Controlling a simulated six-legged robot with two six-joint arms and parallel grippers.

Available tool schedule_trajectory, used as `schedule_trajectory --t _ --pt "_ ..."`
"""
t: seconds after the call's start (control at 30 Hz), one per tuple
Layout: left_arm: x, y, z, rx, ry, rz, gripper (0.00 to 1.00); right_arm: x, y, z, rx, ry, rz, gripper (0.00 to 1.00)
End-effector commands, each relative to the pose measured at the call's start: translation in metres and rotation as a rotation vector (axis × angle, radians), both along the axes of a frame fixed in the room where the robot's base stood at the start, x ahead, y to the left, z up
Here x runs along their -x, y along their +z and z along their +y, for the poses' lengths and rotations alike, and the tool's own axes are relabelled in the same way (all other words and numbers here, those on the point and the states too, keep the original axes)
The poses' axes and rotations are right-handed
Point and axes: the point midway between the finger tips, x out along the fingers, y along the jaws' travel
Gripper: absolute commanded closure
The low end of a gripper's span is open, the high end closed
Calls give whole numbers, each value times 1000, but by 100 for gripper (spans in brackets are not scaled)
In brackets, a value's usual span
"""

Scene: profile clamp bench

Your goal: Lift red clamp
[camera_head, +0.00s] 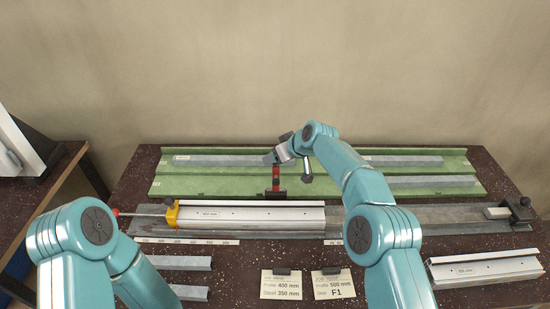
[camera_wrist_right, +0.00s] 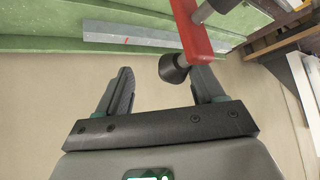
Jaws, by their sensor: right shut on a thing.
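The red clamp (camera_head: 276,178) stands upright behind the silver profile (camera_head: 250,217), at the front edge of the green tray, its dark foot low. My right gripper (camera_head: 290,150) is at the clamp's upper end and shut on it. In the right wrist view the red bar of the clamp (camera_wrist_right: 192,32) and a black round pad lie by the right-hand finger of my right gripper (camera_wrist_right: 165,90); the exact contact is hidden. My left arm comes in at lower left, but its gripper is out of view.
The green tray (camera_head: 160,186) at the back holds grey profiles (camera_head: 415,181). A yellow block (camera_head: 172,215) sits at the silver profile's left end, and a black stop (camera_head: 519,212) at the far right. Two label cards (camera_head: 333,285) lie in front. Another silver profile (camera_head: 482,269) lies at right.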

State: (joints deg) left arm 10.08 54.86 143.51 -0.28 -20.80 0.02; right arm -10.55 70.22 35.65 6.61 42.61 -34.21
Motion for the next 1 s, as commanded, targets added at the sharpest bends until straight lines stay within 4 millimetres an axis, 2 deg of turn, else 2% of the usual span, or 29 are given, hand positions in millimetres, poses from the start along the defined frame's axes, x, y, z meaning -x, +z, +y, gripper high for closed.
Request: schedule_trajectory --t 0.03,0.1,1.0 --pt "0 4 0 0 0 0 57 -5 15 -10 0 -14 -21 46" --pt "0 5 0 0 0 0 57 -5 21 -13 0 -16 -24 46" --pt "0 34 0 0 0 0 57 1 80 -39 -3 -9 -16 46"
